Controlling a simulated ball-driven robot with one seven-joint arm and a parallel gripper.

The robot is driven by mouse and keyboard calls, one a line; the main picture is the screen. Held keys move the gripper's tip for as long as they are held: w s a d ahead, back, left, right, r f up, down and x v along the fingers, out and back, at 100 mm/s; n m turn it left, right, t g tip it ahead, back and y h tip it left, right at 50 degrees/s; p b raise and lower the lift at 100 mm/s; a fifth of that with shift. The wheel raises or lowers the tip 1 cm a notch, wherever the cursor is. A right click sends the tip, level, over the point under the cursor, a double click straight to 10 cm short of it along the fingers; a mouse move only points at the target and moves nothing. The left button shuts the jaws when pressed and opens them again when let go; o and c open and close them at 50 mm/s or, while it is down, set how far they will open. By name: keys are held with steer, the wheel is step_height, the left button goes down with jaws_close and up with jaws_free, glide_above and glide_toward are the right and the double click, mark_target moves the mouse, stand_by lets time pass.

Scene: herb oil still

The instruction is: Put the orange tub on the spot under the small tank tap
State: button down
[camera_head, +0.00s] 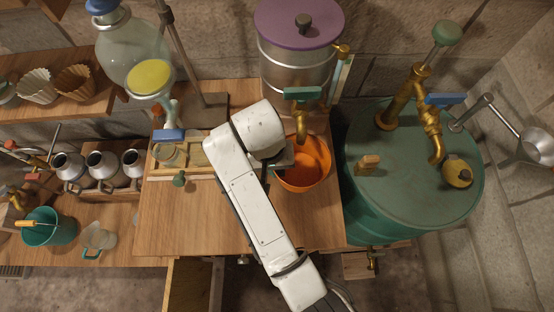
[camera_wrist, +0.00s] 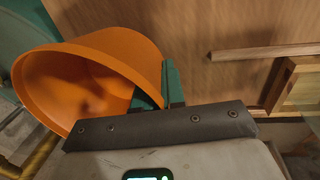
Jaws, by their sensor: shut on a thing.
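The orange tub (camera_head: 308,172) is at the right edge of the wooden table, in front of the small tank (camera_head: 296,72) with a purple lid. The brass tap (camera_head: 302,125) with a green handle overlaps the tub's back rim in the head view. I cannot tell whether the tub rests on the surface or is held just above it. The spot itself is hidden. My gripper (camera_head: 285,160) is at the tub's left side, shut on its wall. In the wrist view the tub (camera_wrist: 75,85) opens to the left and my gripper's teal fingers (camera_wrist: 168,85) pinch its rim.
A large green drum (camera_head: 420,160) with brass taps stands close on the right. A wooden tray with a jar (camera_head: 165,152) and a green knob (camera_head: 179,180) are on the left. The table front (camera_head: 185,225) is clear. Metal jugs (camera_head: 103,165) and a teal bucket (camera_head: 50,228) stand farther left.

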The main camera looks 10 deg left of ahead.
steer(key=w, duration=0.3)
steer(key=shift+a, duration=0.4)
steer(key=shift+f+p, duration=0.3)
steer(key=shift+f, duration=1.45)
steer(key=shift+f, duration=0.1)
steer(key=c, duration=1.2)
jaws_free()
steer(key=shift+s+a+r+p, duration=0.1)
steer(key=shift+a+r+p, duration=0.2)
steer(key=shift+r, duration=1.7)
steer(key=shift+s+a+r+p, duration=0.1)
steer(key=shift+a+r+p, duration=0.2)
steer(key=shift+r, duration=1.75)
steer(key=shift+s+a+r+p, duration=0.1)
steer(key=shift+a+r+p, duration=0.2)
steer(key=shift+r, duration=1.7)
